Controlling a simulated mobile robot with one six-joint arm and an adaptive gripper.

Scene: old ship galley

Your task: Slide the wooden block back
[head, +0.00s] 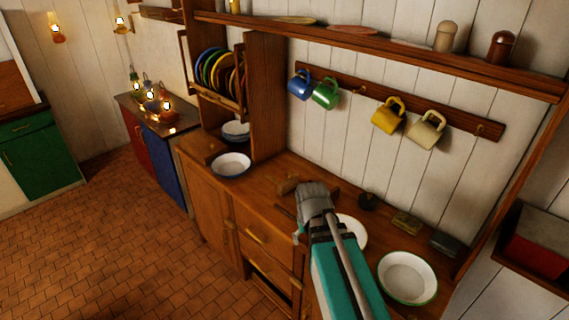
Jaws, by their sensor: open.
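A small wooden block (285,186) sits on the wooden counter (262,200), just left of my gripper in the head view. My gripper (312,192) is over the counter at the end of my teal arm, its grey fingers pointing away from the camera. It is open, and I see nothing held in it. The fingertips look close to the block, but I cannot tell whether they touch it. My gripper and arm hide part of the counter behind them.
A white plate (351,232) lies partly behind my arm, with a green-rimmed bowl (407,278) to its right. A blue-rimmed bowl (231,165) stands left of the block. Mugs, including a green one (326,94), hang above from a wooden rail (358,98).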

